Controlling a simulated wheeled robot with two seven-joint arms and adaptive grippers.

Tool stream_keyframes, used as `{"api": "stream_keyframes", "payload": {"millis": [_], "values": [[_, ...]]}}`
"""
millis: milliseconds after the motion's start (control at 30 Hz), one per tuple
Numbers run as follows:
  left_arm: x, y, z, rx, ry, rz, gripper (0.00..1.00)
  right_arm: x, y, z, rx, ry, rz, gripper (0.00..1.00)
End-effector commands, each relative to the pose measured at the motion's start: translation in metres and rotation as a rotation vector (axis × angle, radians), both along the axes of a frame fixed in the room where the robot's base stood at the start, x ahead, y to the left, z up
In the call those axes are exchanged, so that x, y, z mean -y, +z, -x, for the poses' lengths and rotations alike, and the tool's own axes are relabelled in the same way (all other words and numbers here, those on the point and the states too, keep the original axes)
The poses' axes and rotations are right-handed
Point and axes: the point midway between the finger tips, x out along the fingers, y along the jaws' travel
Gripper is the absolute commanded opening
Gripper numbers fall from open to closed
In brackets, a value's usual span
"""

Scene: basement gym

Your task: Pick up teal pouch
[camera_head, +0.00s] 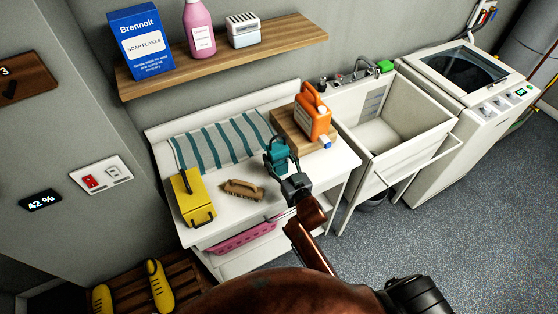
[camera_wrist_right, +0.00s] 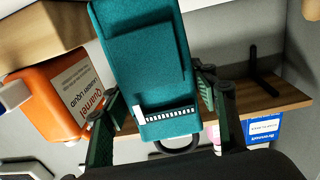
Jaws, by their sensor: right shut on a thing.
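The teal pouch (camera_head: 277,151) is at the right part of the white table (camera_head: 233,208), in front of the wooden block (camera_head: 290,131). It also fills the middle of the right wrist view (camera_wrist_right: 145,70), where a zipper-like strip and a dark loop show at its lower end. My right gripper (camera_head: 281,166) is shut on it, with one green finger on each side of the pouch. I cannot tell whether the pouch touches the table or is held just above it. My left gripper is not in view.
An orange jug (camera_head: 313,112) stands on the wooden block, close to the pouch. A brush (camera_head: 243,189), a yellow container (camera_head: 192,199) and a striped towel (camera_head: 222,142) are on the table. A shelf (camera_head: 228,54) hangs above. A sink (camera_head: 385,135) stands to the right.

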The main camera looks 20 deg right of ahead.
Motion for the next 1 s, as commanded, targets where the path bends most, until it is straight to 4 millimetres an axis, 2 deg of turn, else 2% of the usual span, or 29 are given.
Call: {"api": "stream_keyframes", "payload": {"millis": [267,400,600,800,1000], "values": [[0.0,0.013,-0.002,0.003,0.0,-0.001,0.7,-0.02,0.064,0.049,0.005,0.002,-0.002,0.25],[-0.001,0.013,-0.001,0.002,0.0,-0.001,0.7,-0.032,0.074,0.081,0.0,0.0,-0.005,0.25],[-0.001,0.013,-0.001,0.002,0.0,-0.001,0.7,-0.044,0.09,0.113,0.0,-0.001,-0.003,0.25],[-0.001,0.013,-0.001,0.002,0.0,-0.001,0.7,-0.051,0.096,0.128,-0.001,0.0,0.0,0.25],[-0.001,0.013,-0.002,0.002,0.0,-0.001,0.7,-0.052,0.098,0.13,0.001,0.0,0.001,0.25]]}}
